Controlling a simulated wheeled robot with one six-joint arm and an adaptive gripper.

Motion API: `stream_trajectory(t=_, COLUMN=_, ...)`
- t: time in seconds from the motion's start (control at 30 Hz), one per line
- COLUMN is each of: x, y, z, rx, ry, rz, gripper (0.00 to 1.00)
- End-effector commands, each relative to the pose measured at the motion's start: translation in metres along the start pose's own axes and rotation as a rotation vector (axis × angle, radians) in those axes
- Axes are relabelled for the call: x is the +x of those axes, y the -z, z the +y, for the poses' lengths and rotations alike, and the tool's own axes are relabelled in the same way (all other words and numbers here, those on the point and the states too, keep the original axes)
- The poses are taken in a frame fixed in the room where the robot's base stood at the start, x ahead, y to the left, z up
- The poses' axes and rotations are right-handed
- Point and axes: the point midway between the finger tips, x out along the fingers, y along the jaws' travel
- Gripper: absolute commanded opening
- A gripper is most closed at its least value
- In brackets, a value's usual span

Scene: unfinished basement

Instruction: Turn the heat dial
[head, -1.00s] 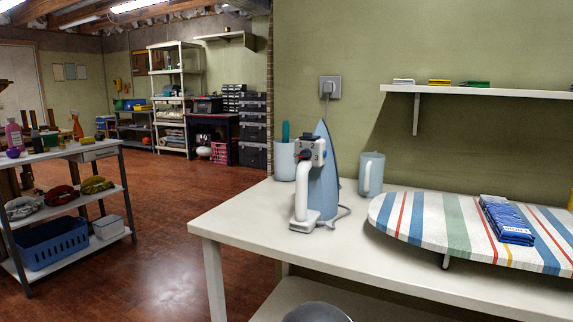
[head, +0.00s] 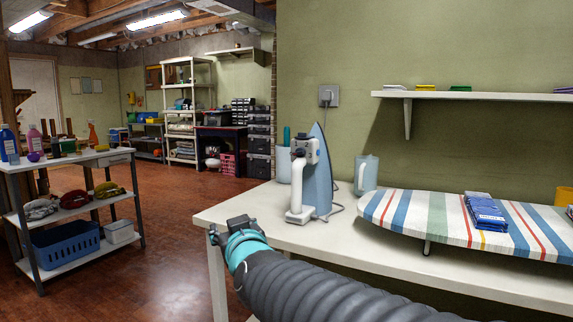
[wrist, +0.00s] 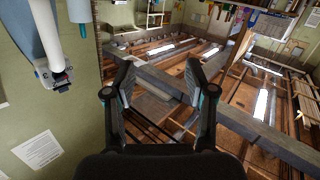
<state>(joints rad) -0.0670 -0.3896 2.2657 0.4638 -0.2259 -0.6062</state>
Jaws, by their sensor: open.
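A light-blue iron (head: 322,175) stands upright on its heel on the white table. Its white handle (head: 298,190) faces left. A small grey control block (head: 306,149) sits at the top of the handle, with a dark round part on it that looks like the heat dial (head: 298,152). The wrist view shows part of the iron's white handle (wrist: 45,35) at the upper left. My gripper (head: 226,229) is left of the iron, at the table's left edge and apart from it. In the wrist view my gripper (wrist: 160,82) is open with nothing between its fingers.
A striped ironing board (head: 400,212) with a folded blue cloth (head: 486,212) stands on the table (head: 360,245). A mug (head: 366,175) stands right of the iron, a cup (head: 284,168) behind it. A shelving cart (head: 75,215) stands at the left. Floor between is clear.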

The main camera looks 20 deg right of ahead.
Motion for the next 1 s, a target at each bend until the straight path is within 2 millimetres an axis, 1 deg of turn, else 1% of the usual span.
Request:
stream_trajectory(t=0.03, x=0.014, y=0.007, z=0.008, rx=-0.014, ry=-0.058, rz=0.055, gripper=0.55)
stream_trajectory(t=0.1, x=0.027, y=0.02, z=0.024, rx=-0.039, ry=-0.158, rz=0.129, gripper=0.55)
stream_trajectory(t=0.2, x=0.039, y=0.034, z=0.049, rx=-0.08, ry=-0.319, rz=0.211, gripper=0.55)
stream_trajectory(t=0.3, x=0.044, y=0.041, z=0.072, rx=-0.121, ry=-0.483, rz=0.26, gripper=0.55)
stream_trajectory(t=0.4, x=0.044, y=0.042, z=0.09, rx=-0.16, ry=-0.63, rz=0.279, gripper=0.55)
stream_trajectory(t=0.5, x=0.041, y=0.041, z=0.103, rx=-0.189, ry=-0.741, rz=0.283, gripper=0.55)
stream_trajectory(t=0.6, x=0.038, y=0.04, z=0.11, rx=-0.209, ry=-0.81, rz=0.28, gripper=0.55)
stream_trajectory(t=0.77, x=0.039, y=0.042, z=0.118, rx=-0.218, ry=-0.849, rz=0.277, gripper=0.55)
stream_trajectory(t=0.87, x=0.047, y=0.046, z=0.127, rx=-0.219, ry=-0.849, rz=0.277, gripper=0.55)
stream_trajectory(t=1.0, x=0.062, y=0.054, z=0.144, rx=-0.218, ry=-0.85, rz=0.277, gripper=0.55)
